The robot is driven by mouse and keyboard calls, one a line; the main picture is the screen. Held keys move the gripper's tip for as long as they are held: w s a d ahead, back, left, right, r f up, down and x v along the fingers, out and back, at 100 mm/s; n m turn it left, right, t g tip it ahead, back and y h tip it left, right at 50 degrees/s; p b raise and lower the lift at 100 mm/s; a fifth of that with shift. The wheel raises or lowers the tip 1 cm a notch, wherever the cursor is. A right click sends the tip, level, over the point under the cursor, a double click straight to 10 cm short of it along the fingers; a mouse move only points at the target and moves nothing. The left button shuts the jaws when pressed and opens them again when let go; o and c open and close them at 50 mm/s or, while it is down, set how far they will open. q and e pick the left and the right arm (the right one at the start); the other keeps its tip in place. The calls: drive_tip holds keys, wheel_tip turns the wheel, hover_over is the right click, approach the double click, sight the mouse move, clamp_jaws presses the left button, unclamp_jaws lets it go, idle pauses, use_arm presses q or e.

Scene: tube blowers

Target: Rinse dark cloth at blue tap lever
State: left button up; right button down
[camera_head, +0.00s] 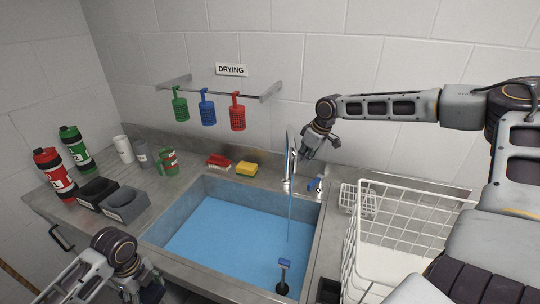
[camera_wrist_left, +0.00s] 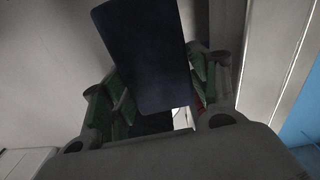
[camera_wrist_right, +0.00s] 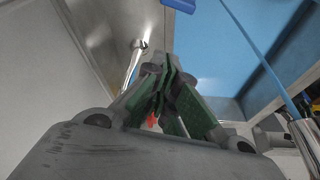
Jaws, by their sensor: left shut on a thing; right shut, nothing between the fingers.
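A thin blue stream (camera_head: 289,220) falls from the tap into the sink (camera_head: 313,225), which holds blue water (camera_head: 225,245). My right gripper (camera_head: 310,152) is shut and empty, close to the tap, above the lever. In the right wrist view its fingers (camera_wrist_right: 163,85) are together. My left gripper (camera_head: 145,285) is at the lower left, in front of the sink. It is shut on the dark cloth (camera_wrist_left: 145,55), which hides part of its fingers in the left wrist view.
A white wire rack (camera_head: 400,225) stands right of the sink. A red brush (camera_head: 219,161) and a yellow sponge (camera_head: 246,168) lie behind it. Bottles (camera_head: 55,175), cups (camera_head: 123,148) and grey holders (camera_head: 125,205) stand left. Coloured baskets (camera_head: 207,110) hang from a wall rail. A blue-topped plug (camera_head: 284,264) stands in the sink.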

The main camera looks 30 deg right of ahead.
use_arm(q)
drive_tip(key=shift+r+p, duration=1.05)
drive_tip(key=shift+r, duration=0.05)
use_arm(e)
wheel_tip(320, 180, down, 7)
drive_tip(key=s, duration=0.1)
drive_tip(key=shift+s+d+f, duration=0.15)
drive_tip(key=shift+d, duration=0.1)
idle(0.5)
idle(0.3)
